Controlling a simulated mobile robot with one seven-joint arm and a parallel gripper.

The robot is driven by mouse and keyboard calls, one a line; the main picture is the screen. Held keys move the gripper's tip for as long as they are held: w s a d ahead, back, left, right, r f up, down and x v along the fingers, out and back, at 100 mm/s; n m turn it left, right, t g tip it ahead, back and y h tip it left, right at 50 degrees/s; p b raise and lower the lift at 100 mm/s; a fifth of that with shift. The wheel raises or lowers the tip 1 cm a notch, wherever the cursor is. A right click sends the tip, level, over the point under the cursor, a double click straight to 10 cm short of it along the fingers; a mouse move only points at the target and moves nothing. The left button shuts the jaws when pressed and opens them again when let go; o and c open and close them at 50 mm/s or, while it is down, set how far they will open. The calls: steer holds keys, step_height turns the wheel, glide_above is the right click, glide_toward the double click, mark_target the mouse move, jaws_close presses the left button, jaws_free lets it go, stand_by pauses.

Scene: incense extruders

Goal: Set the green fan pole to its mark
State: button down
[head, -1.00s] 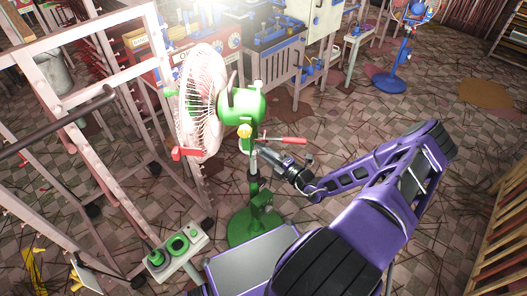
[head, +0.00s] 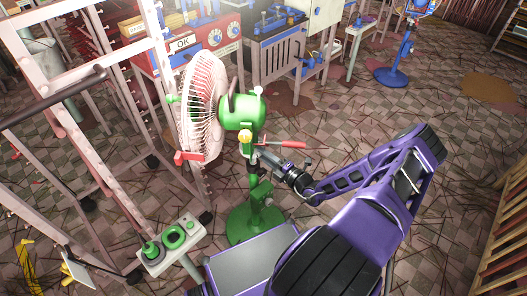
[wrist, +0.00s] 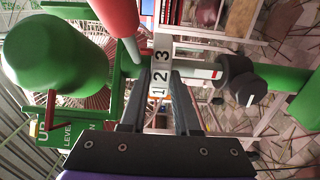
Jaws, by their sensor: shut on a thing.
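The green fan (head: 241,112) stands upright on its green round base (head: 252,222), its pink-white cage facing left. My gripper (wrist: 162,78) is shut on its pole just below the head, reaching in from the right in the head view. In the wrist view the pole (wrist: 197,69) runs left to right and a plate numbered 1, 2, 3 (wrist: 161,70) shows at the fingertips. A red line crosses the pole beside a black collar (wrist: 235,79), clear of the fingers. The fingers partly hide the grip. The fan's green motor housing (wrist: 50,62) fills the left side.
A grey box with green round parts (head: 172,246) stands front left of the fan. A pink metal frame (head: 95,110) rises at the left. A blue fan (head: 392,76) stands at the back right. A slatted wooden piece (head: 505,235) is at the right edge.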

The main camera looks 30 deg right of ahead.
step_height(320, 180, down, 5)
steer(key=shift+s+r+b, duration=0.1)
steer(key=shift+r+b, duration=0.1)
steer(key=shift+b, duration=0.8)
steer(key=c, duration=0.6)
jaws_free()
steer(key=shift+c, duration=0.2)
steer(key=shift+r, duration=0.1)
steer(key=v, duration=1.7)
steer(key=shift+s+p, duration=0.15)
steer(key=shift+p, duration=0.25)
